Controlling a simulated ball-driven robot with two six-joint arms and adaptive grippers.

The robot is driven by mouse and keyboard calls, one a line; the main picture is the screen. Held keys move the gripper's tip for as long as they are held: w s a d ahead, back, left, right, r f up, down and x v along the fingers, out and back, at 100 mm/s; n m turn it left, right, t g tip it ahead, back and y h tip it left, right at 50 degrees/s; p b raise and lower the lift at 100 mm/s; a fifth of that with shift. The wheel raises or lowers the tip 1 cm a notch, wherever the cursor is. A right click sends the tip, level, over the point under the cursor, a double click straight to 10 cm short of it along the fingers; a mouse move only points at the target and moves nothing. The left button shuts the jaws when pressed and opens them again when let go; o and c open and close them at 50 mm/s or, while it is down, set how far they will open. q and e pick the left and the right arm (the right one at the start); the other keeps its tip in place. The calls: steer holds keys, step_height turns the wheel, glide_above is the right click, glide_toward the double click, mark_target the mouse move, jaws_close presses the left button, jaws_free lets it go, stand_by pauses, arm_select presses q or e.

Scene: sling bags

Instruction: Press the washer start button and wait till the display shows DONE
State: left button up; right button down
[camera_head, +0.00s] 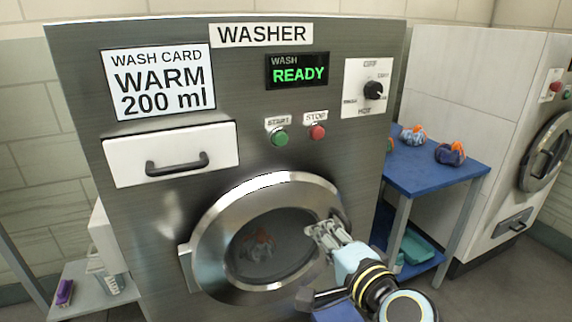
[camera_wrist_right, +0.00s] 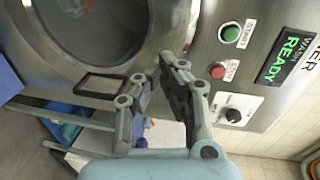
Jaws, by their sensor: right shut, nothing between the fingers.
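The washer (camera_head: 330,145) has a metal front. Its display (camera_head: 298,70) reads WASH READY in green, and it also shows in the right wrist view (camera_wrist_right: 287,58). The green start button (camera_head: 280,138) sits below the display, left of the red stop button (camera_head: 318,132). In the right wrist view the start button (camera_wrist_right: 229,33) and stop button (camera_wrist_right: 217,71) are both uncovered. My right gripper (camera_head: 318,229) is shut and empty, in front of the right edge of the round door (camera_head: 208,255) and below the buttons. My left gripper is in neither view.
The wash card (camera_head: 158,82) reads WARM 200 ml. A temperature knob (camera_head: 374,90) is right of the display. A drawer (camera_head: 125,165) with a dark handle is at the left. A blue table (camera_head: 425,178) with small orange and blue items stands right of the washer.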

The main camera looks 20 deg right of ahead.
step_height(320, 180, up, 12)
steer(key=w+m+t+p, duration=0.1)
steer(key=p, duration=0.1)
steer(key=shift+w+a+t+p, duration=0.25)
steer(key=shift+w+t+p, duration=0.05)
steer(key=shift+t+p, duration=0.1)
steer(key=shift+f, duration=0.1)
glide_toward(281, 138)
steer(key=w, duration=0.6)
steer(key=shift+w+a, duration=0.15)
steer(key=shift+a, duration=0.1)
steer(key=shift+w, duration=0.5)
